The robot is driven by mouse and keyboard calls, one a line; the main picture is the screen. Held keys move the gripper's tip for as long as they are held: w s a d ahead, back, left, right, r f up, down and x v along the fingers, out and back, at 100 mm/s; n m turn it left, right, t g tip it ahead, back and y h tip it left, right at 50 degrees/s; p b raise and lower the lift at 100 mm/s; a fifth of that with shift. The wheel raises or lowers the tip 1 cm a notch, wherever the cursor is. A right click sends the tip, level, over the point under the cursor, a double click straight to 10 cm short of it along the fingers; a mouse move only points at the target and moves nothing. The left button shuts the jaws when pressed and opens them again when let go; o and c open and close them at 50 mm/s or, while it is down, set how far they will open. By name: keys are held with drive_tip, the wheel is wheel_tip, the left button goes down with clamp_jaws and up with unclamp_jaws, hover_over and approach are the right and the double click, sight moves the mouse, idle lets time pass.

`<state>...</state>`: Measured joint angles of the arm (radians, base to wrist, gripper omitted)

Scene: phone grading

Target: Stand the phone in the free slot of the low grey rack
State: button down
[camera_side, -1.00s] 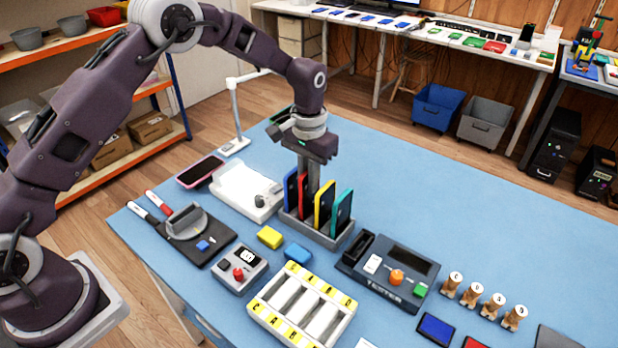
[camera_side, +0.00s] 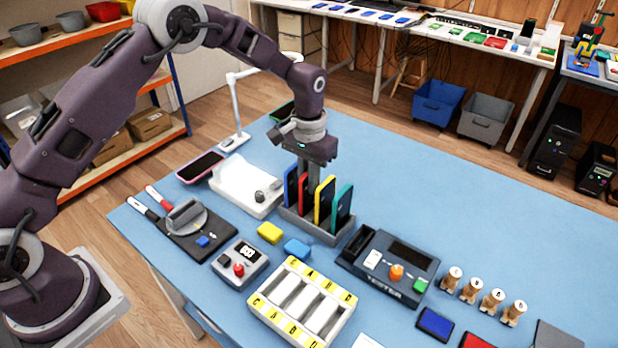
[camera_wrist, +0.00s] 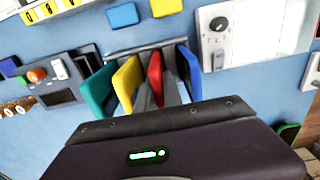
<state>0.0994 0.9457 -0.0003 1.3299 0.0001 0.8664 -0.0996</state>
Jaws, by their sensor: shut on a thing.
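The low grey rack (camera_side: 312,228) stands mid-table, with blue (camera_side: 290,188), yellow (camera_side: 325,200) and teal (camera_side: 342,206) phones upright in it. My gripper (camera_side: 312,178) points straight down over the rack, its fingers low among the phones. It is shut on the red phone (camera_side: 304,191), which is upright between the blue and yellow ones. In the wrist view the red phone (camera_wrist: 155,76) shows between the grey fingers. Its lower end is hidden, so I cannot tell whether it touches the slot floor.
A tester (camera_side: 392,268) sits close right of the rack, and a white device (camera_side: 246,188) close left. Yellow (camera_side: 270,233) and blue (camera_side: 297,248) blocks and a white tray with yellow labels (camera_side: 302,303) lie in front. The table behind the rack is clear.

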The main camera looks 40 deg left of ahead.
drive_tip(key=shift+f, duration=0.15)
drive_tip(key=c, duration=1.1)
unclamp_jaws()
drive_tip(key=shift+r, duration=0.75)
drive_tip(key=shift+r, duration=0.2)
drive_tip(key=shift+r, duration=0.55)
drive_tip(key=shift+r, duration=0.15)
